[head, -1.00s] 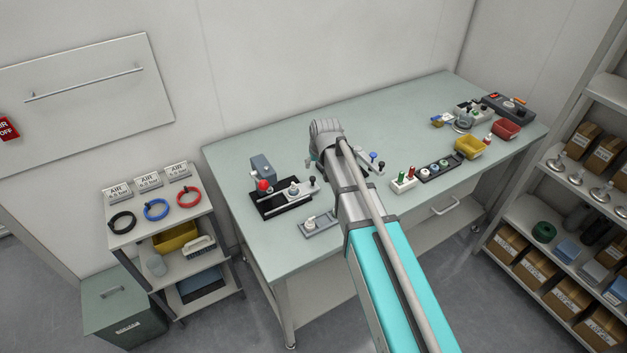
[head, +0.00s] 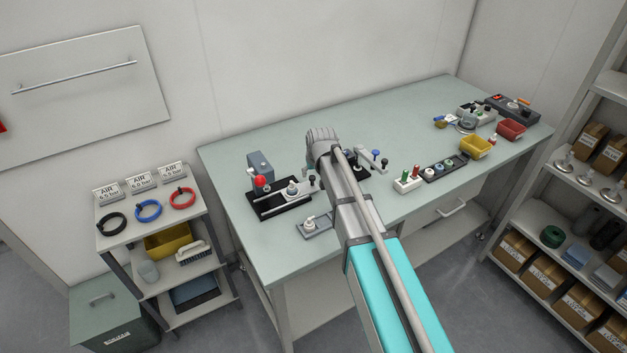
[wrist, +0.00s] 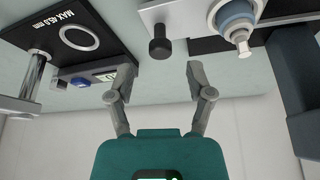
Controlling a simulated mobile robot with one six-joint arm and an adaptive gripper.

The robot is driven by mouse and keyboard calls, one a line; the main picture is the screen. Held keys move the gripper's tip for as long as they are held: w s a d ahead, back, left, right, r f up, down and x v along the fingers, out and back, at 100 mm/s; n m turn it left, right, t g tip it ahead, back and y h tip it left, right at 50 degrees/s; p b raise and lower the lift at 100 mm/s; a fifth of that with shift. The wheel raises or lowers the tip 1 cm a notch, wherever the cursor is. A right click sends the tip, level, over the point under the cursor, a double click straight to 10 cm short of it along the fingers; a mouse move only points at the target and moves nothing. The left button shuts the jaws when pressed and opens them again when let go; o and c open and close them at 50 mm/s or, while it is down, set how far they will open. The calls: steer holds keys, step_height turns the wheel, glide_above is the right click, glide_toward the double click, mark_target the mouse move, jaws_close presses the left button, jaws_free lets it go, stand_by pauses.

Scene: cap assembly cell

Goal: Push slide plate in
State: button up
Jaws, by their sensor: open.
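The slide plate is a light grey plate (wrist: 180,12) at the top of the wrist view. It carries a black knob (wrist: 160,45) and a pale nozzle-like part in a blue-grey ring (wrist: 236,18). In the head view the slide plate (head: 303,188) lies on a black fixture base (head: 268,211) with a red ball (head: 261,181) and a grey-blue block (head: 261,163). My gripper (wrist: 152,83) is open and empty. The knob shows just beyond the gap between its fingertips, seemingly apart from them.
A black plate marked "MAX 45.0 mm" (wrist: 88,20) with a metal post (wrist: 32,75) stands close on the left in the wrist view. A small grey tray (head: 316,229) lies in front of the fixture. The back of the table (head: 400,115) is clear.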

steer(key=shift+b+x, duration=0.8)
steer(key=shift+x, duration=0.4)
jaws_close()
